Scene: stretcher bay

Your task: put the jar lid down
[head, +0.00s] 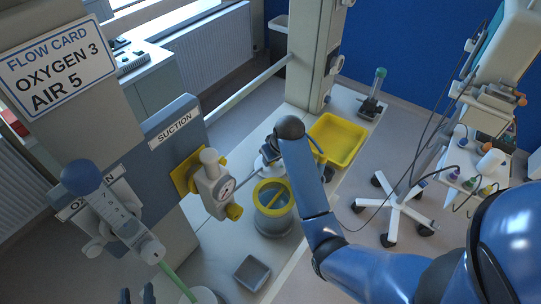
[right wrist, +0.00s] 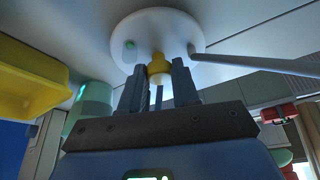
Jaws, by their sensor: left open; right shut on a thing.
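The jar lid, a white disc with a yellow knob, shows in the right wrist view (right wrist: 140,30). My right gripper (right wrist: 158,80) is shut on its knob, with the disc beyond the fingertips. In the head view, the right gripper (head: 268,153) is at the end of my blue arm, with a pale part of the lid (head: 260,164) below it. A grey jar with a yellow rim (head: 273,222) stands just below it in the picture; I cannot tell the height between them. My left gripper (head: 140,296) is open at the bottom edge, mostly cut off.
A yellow tray (head: 350,158) lies to the right of the right gripper. A small grey box (head: 252,272) is near the bottom. A suction gauge (head: 215,190) juts from the wall panel at left. A wheeled stand (head: 396,215) is at right.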

